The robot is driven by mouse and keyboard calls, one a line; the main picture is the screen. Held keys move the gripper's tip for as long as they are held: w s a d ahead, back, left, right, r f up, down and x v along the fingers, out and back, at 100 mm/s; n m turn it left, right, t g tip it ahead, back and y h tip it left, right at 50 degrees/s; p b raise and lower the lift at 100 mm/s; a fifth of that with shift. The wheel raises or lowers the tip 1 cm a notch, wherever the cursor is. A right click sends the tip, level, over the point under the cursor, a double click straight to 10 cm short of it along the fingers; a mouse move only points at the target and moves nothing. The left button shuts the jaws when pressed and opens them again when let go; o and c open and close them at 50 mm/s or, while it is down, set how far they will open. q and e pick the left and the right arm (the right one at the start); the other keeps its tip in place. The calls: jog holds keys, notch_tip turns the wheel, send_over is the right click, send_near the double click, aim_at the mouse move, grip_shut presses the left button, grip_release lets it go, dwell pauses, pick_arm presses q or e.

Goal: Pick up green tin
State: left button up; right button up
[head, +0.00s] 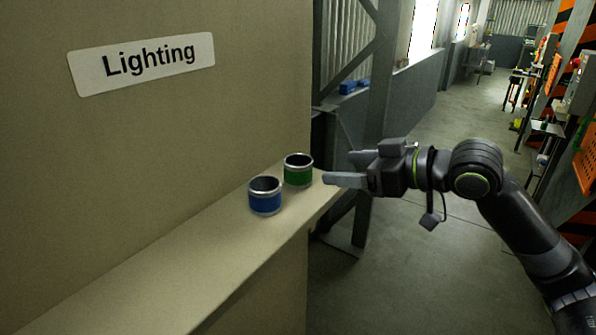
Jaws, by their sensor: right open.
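The green tin (298,172) is a short open cylinder with a silver rim, upright near the far end of a beige ledge. A blue tin (265,197) of the same shape stands in front of it, to its left, with little room between them. My right gripper (336,168) comes in from the right, with its fingers pointing left toward the green tin. It is open and empty, and its fingertips are a little to the right of the green tin. My left gripper is not in view.
The ledge (175,268) runs along a beige wall with a "Lighting" sign (142,63); its near part is clear. A dark steel post (383,75) stands behind the ledge's end. Open floor (470,135) lies to the right, with shelving beyond.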

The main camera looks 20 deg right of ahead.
aim_at(310, 165)
jog(key=shift+p+x, duration=0.8)
jog(key=shift+x, duration=2.4)
jog(key=shift+p+x, duration=0.55)
jog(key=shift+x, duration=0.2)
jog(key=p+x, duration=0.1)
jog(key=x, duration=0.2)
jog(key=shift+s+r, duration=0.1)
jog(key=shift+w+a, duration=0.25)
jog(key=shift+w, duration=0.05)
jog(key=shift+c, duration=0.3)
jog(key=c, duration=1)
